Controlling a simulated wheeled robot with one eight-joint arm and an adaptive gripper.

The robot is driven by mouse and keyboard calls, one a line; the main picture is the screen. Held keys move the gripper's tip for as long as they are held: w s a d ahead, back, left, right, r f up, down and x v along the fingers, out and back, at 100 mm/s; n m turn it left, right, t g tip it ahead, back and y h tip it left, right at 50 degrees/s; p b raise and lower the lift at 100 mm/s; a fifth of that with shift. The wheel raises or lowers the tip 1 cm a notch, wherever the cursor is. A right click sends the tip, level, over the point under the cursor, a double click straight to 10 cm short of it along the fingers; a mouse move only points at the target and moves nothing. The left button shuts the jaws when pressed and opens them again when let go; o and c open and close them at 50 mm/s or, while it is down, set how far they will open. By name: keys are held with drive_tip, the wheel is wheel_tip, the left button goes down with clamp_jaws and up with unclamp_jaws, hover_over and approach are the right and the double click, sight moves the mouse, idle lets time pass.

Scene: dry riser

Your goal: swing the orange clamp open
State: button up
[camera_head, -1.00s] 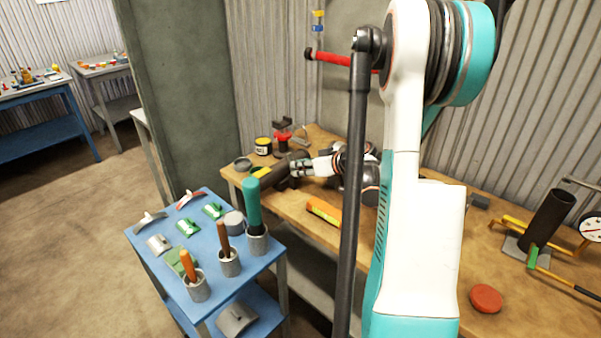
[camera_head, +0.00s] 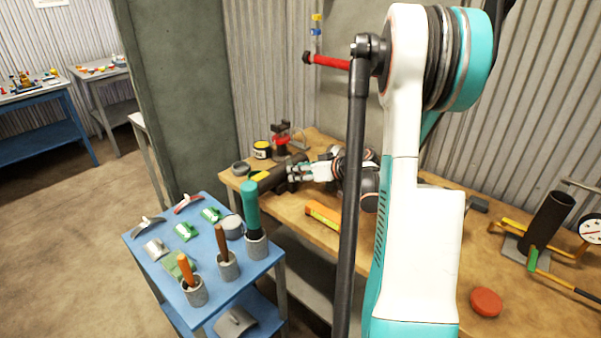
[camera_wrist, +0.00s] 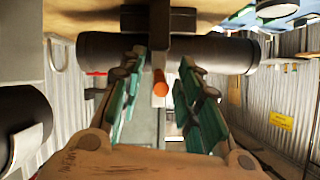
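In the wrist view an orange handle-like piece (camera_wrist: 160,84), likely part of the clamp, projects from a dark block on a dark horizontal pipe (camera_wrist: 105,52). My gripper (camera_wrist: 160,72) is open, its teal-padded fingers on either side of the orange piece with gaps showing. The fingertips are close to the pipe; contact cannot be told. In the head view my gripper (camera_head: 296,172) is at the dark pipe (camera_head: 268,180) on the wooden bench. The orange piece on the pipe is not distinguishable there, and my arm hides part of the bench.
A blue cart (camera_head: 205,215) with cups and brushes stands at front left.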

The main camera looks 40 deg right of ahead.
drive_tip(key=v, duration=1.2)
drive_tip(key=shift+w, duration=0.1)
